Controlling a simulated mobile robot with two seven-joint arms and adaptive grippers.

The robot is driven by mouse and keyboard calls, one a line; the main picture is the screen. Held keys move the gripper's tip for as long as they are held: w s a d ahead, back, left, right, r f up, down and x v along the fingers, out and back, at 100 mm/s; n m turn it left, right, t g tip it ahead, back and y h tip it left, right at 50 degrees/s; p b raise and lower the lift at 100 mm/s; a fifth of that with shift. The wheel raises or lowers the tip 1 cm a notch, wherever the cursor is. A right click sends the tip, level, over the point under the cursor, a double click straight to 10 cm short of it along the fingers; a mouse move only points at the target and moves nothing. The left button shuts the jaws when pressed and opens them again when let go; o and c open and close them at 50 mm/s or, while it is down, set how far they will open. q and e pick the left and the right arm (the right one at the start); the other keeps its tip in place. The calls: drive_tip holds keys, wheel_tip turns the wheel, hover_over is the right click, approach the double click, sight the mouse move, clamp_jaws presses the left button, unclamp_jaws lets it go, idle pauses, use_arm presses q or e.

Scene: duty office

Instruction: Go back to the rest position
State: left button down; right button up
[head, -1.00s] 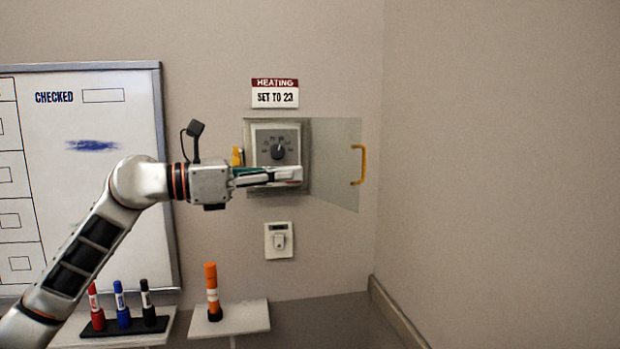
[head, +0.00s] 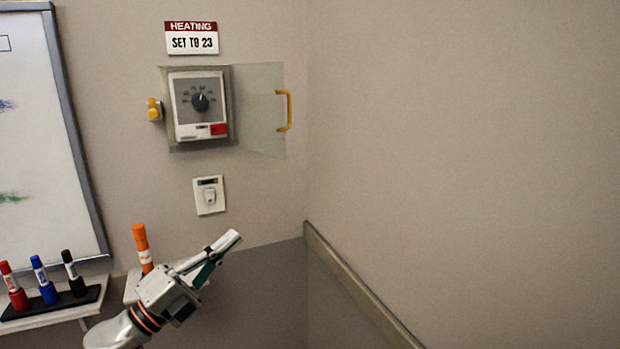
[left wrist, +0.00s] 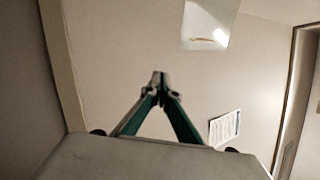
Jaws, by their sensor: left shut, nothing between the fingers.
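My left gripper (head: 226,246) is low in the head view, below the wall switch and beside the small shelf. It points up and to the right, away from the wall fittings, and it is shut and empty. In the left wrist view its fingertips (left wrist: 159,78) meet with nothing between them. My right gripper is not in view. The heating thermostat (head: 186,127) sits in a wall box with a dark dial (head: 200,102). The clear door (head: 256,110) of the box stands open to the right, with a yellow handle (head: 285,110).
An orange marker (head: 142,247) stands on the small shelf (head: 131,288), close to my left arm. Red, blue and black markers stand in a black holder (head: 88,299) under the whiteboard (head: 40,190). A white switch (head: 208,195) is below the box. The right wall is bare.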

use_arm(q)
drive_tip(key=s+a+f+n+y, duration=0.2)
drive_tip(key=s+f+n+y, duration=0.15)
drive_tip(key=f+n, duration=0.4)
drive_tip(key=s+a+f+n+t+y, duration=0.15)
drive_tip(key=f+n+y, duration=0.25)
drive_tip(key=f, duration=0.7)
drive_tip(key=s+a+f+n+g+y, duration=0.1)
drive_tip(key=s+f+n+y, duration=0.25)
drive_tip(key=f+n, duration=0.45)
drive_tip(key=s+f+n+g+y, duration=0.2)
drive_tip(key=s+f+n+g, duration=0.3)
drive_tip(key=s+f, duration=1.1)
wheel_tip(320, 180, down, 4)
drive_tip(key=shift+s+d+r+y, duration=0.1)
drive_tip(key=shift+s+d+y, duration=0.05)
drive_tip(key=shift+s+y, duration=0.2)
drive_tip(key=shift+g, duration=0.25)
